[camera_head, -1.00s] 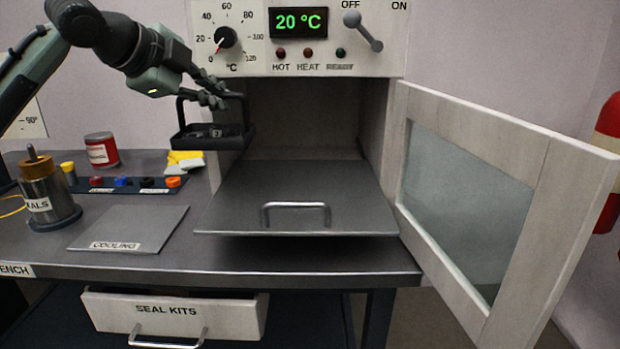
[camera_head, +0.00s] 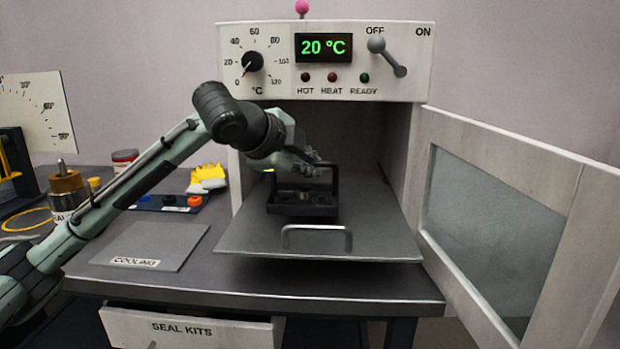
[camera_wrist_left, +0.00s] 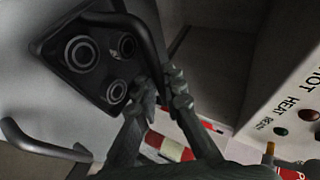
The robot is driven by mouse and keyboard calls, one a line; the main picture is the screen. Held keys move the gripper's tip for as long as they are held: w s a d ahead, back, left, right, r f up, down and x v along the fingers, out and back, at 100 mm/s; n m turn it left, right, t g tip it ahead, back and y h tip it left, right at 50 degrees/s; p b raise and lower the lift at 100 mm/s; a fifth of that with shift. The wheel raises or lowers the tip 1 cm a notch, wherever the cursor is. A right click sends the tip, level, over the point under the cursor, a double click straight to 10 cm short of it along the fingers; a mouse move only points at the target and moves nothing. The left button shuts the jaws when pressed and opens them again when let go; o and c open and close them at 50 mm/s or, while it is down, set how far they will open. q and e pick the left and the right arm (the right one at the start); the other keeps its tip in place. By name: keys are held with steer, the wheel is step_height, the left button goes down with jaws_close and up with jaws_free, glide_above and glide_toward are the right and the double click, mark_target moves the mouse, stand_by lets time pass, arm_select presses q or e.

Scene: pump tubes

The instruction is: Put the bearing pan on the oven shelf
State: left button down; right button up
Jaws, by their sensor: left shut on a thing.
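The black bearing pan (camera_head: 303,209) with its tall handle is over the pulled-out grey oven shelf (camera_head: 375,232), toward its back left. I cannot tell whether it rests on the shelf or hangs just above it. My left gripper (camera_head: 322,168) is shut on the pan's handle. In the left wrist view my left gripper (camera_wrist_left: 160,92) grips the handle, and several ring-shaped bearings lie in the pan (camera_wrist_left: 90,62). My right gripper is not in view.
The oven door (camera_head: 500,215) stands open at the right. The shelf has a wire handle (camera_head: 317,228) at its front. A cooling plate (camera_head: 155,243) lies on the bench at the left. The seal kits drawer (camera_head: 180,328) below is partly open.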

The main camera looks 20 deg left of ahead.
arm_select(q)
step_height(320, 180, down, 2)
steer(key=shift+f, duration=0.1)
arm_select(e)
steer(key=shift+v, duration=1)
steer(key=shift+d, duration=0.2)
arm_select(q)
steer(key=c, duration=2.1)
jaws_free()
steer(key=shift+f, duration=0.2)
steer(key=o, duration=0.5)
steer(key=shift+c, duration=0.2)
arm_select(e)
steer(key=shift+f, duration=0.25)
